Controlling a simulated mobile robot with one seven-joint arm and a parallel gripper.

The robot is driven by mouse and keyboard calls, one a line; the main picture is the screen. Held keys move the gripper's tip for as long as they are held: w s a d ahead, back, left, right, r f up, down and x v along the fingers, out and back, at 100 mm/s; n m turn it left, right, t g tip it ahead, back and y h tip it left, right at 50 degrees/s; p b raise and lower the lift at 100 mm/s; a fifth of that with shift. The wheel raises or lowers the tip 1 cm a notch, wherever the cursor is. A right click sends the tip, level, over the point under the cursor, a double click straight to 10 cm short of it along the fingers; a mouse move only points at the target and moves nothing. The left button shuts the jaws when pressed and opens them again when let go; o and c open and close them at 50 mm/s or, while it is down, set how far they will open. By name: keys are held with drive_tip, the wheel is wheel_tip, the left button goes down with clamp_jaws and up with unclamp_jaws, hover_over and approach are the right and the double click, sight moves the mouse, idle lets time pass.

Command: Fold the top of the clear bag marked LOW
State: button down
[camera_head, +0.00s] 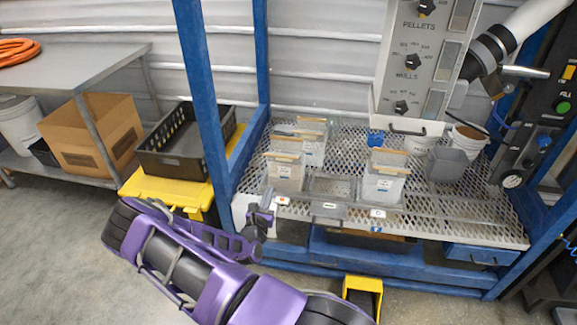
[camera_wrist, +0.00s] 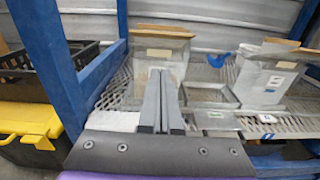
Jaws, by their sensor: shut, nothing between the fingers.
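Several clear bags with tan top strips stand upright on the mesh shelf. In the head view one is at front left (camera_head: 286,176), one behind it (camera_head: 315,150) and one at right (camera_head: 383,187). The wrist view shows a left bag (camera_wrist: 143,68) behind my fingers and a right bag (camera_wrist: 262,88). I cannot read the word LOW on any of them. My gripper (camera_head: 266,209) is at the shelf's front left edge, in front of the left bag. Its fingers (camera_wrist: 161,75) are together and empty, and hide part of that bag.
An empty metal frame (camera_head: 332,177) sits between the front bags. Small tags line the shelf edge (camera_head: 345,215). Blue posts (camera_head: 207,90) flank the shelf. A control panel (camera_head: 405,70) with knobs hangs above. A grey cup (camera_head: 447,166) and white buckets stand at right. A black crate (camera_head: 185,166) is at left.

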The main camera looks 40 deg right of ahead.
drive_tip(key=r+b+x, duration=0.1)
drive_tip(key=r+x, duration=0.1)
drive_tip(key=x, duration=1)
drive_tip(key=shift+w+d+b, duration=0.25)
drive_tip(key=shift+d+b, duration=0.05)
drive_tip(key=shift+d, duration=0.05)
drive_tip(key=shift+r+p, duration=0.3)
drive_tip(key=shift+p, duration=0.05)
